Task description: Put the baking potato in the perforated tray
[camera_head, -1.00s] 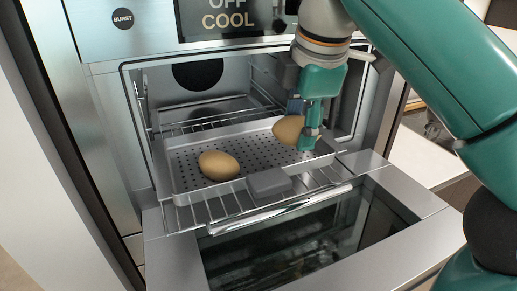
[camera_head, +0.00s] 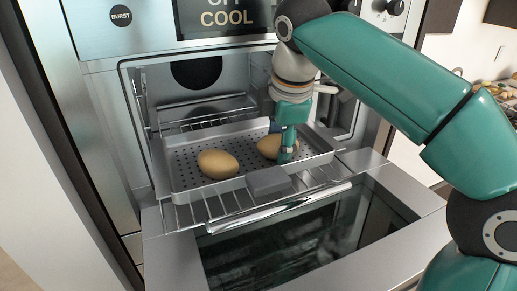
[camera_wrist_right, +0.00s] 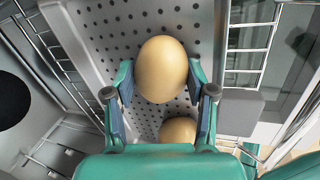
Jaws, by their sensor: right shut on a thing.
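The perforated tray (camera_head: 188,158) is a shallow metal tray on a pulled-out wire rack in the open lower oven. My right gripper (camera_head: 285,152) is low over the tray's right half, shut on a tan, egg-shaped baking potato (camera_head: 268,146). The wrist view shows this potato (camera_wrist_right: 162,70) between the two fingers (camera_wrist_right: 161,88). I cannot tell whether it touches the tray floor. A second tan potato (camera_head: 217,163) lies in the tray's left half; it shows partly in the wrist view (camera_wrist_right: 178,130), its lower part hidden by my gripper. My left gripper is not in view.
The oven door (camera_head: 300,240) is folded down in front. A grey block (camera_head: 268,181) sits at the tray's front edge. Oven walls stand close on both sides and the control panel (camera_head: 150,22) is above. Tray floor is free between the potatoes.

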